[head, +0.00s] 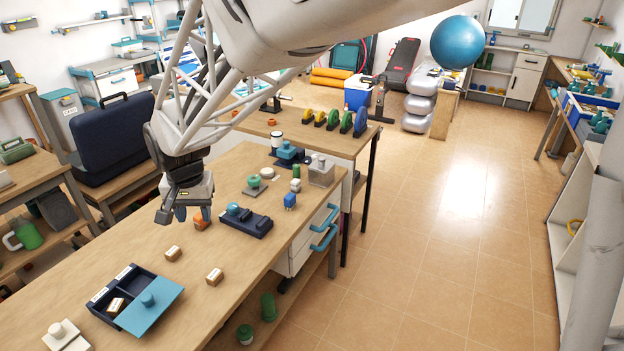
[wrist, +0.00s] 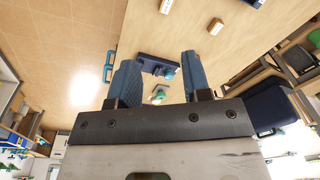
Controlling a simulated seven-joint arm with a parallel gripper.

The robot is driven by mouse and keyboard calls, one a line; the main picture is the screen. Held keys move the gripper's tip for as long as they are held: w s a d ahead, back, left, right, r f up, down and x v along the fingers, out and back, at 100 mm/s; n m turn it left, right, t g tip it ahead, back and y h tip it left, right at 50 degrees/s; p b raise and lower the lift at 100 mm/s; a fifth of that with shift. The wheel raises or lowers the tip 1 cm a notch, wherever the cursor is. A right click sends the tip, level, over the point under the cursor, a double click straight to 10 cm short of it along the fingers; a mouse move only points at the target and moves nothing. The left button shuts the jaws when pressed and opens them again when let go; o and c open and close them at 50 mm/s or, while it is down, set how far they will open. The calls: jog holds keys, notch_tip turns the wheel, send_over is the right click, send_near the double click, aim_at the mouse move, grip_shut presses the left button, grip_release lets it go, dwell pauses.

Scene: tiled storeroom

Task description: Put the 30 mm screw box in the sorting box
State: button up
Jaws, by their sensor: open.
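Two small tan boxes with white labels lie on the workbench, one farther back (head: 173,253) and one nearer the right edge (head: 215,276). Both also show in the wrist view, (wrist: 215,25) and (wrist: 166,6). Their print is too small to read, so I cannot tell which is the 30 mm screw box. The navy sorting box (head: 92,303) has labelled compartments and a teal lid (head: 150,306) partly covering it. A similar small box (head: 116,305) lies in a near-left compartment. My gripper (head: 186,212) is open and empty, above the bench behind the loose boxes.
An orange item (head: 201,222) and a navy tray-like device (head: 246,221) stand near my gripper. A blue item (head: 290,201) and a green-topped item (head: 254,183) are farther back. A white knobbed block (head: 65,337) is at the front left. Bench around the loose boxes is clear.

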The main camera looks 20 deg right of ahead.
jog(key=s+d+r, duration=0.3)
jog(key=s+d, duration=0.2)
jog(key=d, duration=0.3)
jog(key=s+d+r, duration=0.2)
jog(key=s+d, duration=0.3)
jog(key=d, duration=0.2)
jog(key=s+d+n, duration=0.1)
jog(key=s+d, duration=0.4)
jog(key=s, duration=0.2)
jog(key=s+d+n+t, duration=0.1)
jog(key=s+d, duration=0.5)
jog(key=s, duration=0.2)
jog(key=shift+s+h, duration=0.3)
